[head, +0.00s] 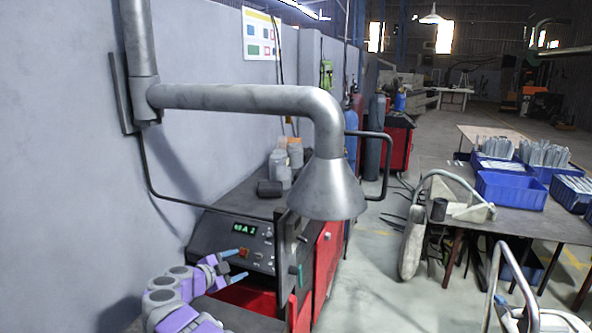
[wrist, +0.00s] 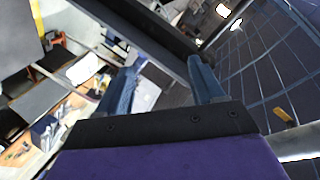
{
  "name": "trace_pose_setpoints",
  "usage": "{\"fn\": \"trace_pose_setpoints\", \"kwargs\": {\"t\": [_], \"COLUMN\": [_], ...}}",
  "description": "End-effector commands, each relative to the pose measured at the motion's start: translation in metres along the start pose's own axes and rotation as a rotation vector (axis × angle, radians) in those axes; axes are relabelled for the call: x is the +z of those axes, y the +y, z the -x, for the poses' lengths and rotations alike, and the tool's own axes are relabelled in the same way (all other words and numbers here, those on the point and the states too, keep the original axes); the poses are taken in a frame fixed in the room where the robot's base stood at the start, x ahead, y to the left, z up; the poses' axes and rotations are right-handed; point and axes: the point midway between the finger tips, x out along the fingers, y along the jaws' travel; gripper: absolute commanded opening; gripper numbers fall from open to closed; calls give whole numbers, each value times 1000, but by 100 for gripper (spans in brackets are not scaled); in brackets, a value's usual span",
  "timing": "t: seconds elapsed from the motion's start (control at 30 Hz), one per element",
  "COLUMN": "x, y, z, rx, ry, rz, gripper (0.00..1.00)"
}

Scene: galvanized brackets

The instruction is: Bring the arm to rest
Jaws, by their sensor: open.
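My gripper (head: 237,265) is at the lower left in the head view, at the end of my purple and grey arm. Its two blue fingers are spread apart and point right, in front of the welding machine's control panel (head: 247,238). In the wrist view the fingers of my gripper (wrist: 164,80) stand apart with nothing visible held between them. A dark bar (wrist: 150,25) crosses beyond the fingertips there; whether it touches them I cannot tell.
A grey fume hood (head: 330,190) hangs from its pipe above and right of my gripper. The red and black welding machine (head: 330,260) stands close by, with jars (head: 283,165) on top. A table with blue bins (head: 510,190) stands at right. A wall closes the left side.

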Motion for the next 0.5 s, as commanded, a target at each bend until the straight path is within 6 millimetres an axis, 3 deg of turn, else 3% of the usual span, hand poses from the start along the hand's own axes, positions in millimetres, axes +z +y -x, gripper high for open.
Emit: {"fn": "trace_pose_setpoints", "kwargs": {"t": [0.23,0.4,0.5], "x": [-53,-104,-128], "y": [-68,-122,-142], "z": [-19,-23,-22], "rx": [-218,-420,-516], "ry": [17,0,-25], "rz": [7,70,129], "gripper": [67,67,67]}}
